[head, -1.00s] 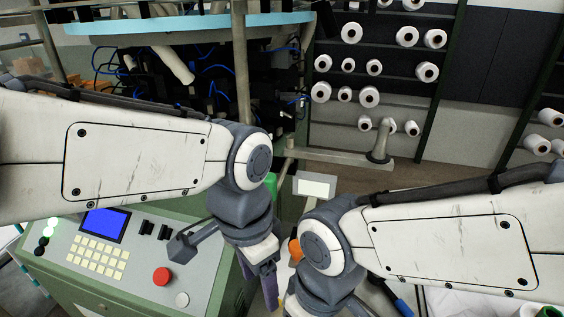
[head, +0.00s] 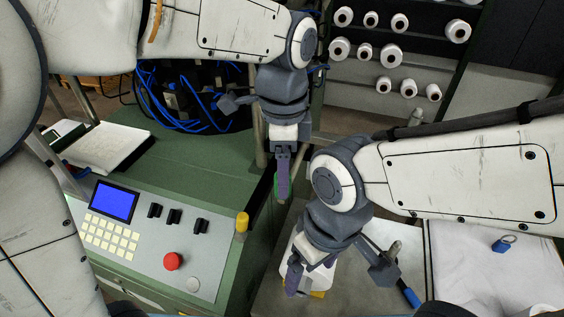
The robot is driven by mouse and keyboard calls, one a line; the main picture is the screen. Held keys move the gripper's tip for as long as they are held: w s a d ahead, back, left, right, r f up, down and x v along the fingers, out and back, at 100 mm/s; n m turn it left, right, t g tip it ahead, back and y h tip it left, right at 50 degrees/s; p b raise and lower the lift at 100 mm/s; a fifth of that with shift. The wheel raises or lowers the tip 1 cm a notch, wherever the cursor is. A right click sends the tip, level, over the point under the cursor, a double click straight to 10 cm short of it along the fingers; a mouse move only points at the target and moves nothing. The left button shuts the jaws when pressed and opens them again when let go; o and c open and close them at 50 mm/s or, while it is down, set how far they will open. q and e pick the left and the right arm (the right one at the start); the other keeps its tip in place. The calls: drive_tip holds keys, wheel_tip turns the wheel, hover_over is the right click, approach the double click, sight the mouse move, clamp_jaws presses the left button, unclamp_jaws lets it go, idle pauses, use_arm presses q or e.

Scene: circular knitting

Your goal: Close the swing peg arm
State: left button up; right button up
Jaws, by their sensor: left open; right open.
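What looks like the swing peg arm is a grey bar (head: 329,138) behind my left wrist, with an upright peg (head: 415,117) at its right end. My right arm hides much of it, so I cannot tell its full angle. My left gripper (head: 283,188) points down in front of the machine's side, nearer to me than the bar, its purple fingers seen nearly edge-on. It is open and holds nothing that I can see. My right gripper (head: 294,282) is lower, open, over the grey worktop, beside a white and yellow item (head: 318,293) partly hidden behind it.
A green control cabinet (head: 190,165) with a panel (head: 145,240) and red button (head: 173,261) stands at left. A blue-handled tool (head: 409,296) and blue ring tag (head: 501,245) lie at right. Yarn cones (head: 391,56) hang behind.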

use_arm(q)
drive_tip(key=shift+f, duration=1.4)
clamp_jaws()
drive_tip(key=shift+r, duration=0.1)
